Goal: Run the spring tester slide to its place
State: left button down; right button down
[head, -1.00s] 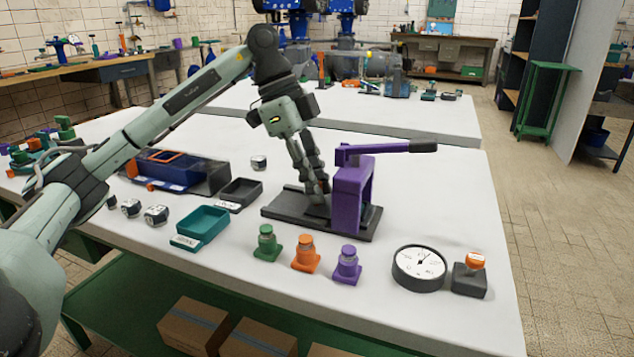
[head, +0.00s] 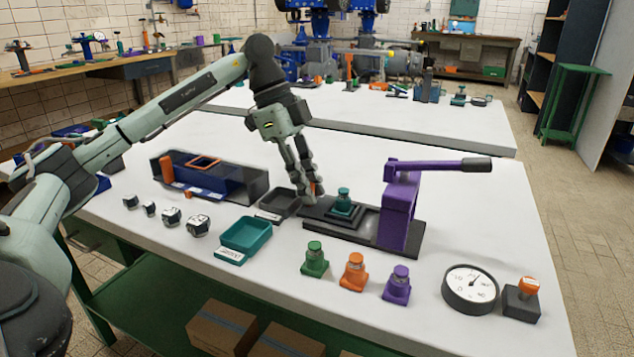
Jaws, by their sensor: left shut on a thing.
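The spring tester has a dark base (head: 368,238), a purple press frame (head: 398,215) and a purple lever with a black grip reaching right. Its dark slide (head: 342,215) sits on the left part of the base, apart from the press frame. A teal spring piece (head: 343,201) stands upright on the slide. My left gripper (head: 312,194) is shut at the slide's left end, where a small orange part shows by the fingers. The fingers hide just what they grip there. My right gripper is not in view.
Green (head: 315,262), orange (head: 354,273) and purple (head: 396,287) spring pieces stand in front of the tester. A round dial gauge (head: 470,290) is at front right. A teal tray (head: 245,236) and a dark tray (head: 279,203) lie to the left.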

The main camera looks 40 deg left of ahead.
pick_arm(q)
jog(key=shift+a, duration=0.25)
jog(key=c, duration=1.4)
grip_release()
jog(key=shift+s, duration=0.1)
jog(key=v, duration=1.2)
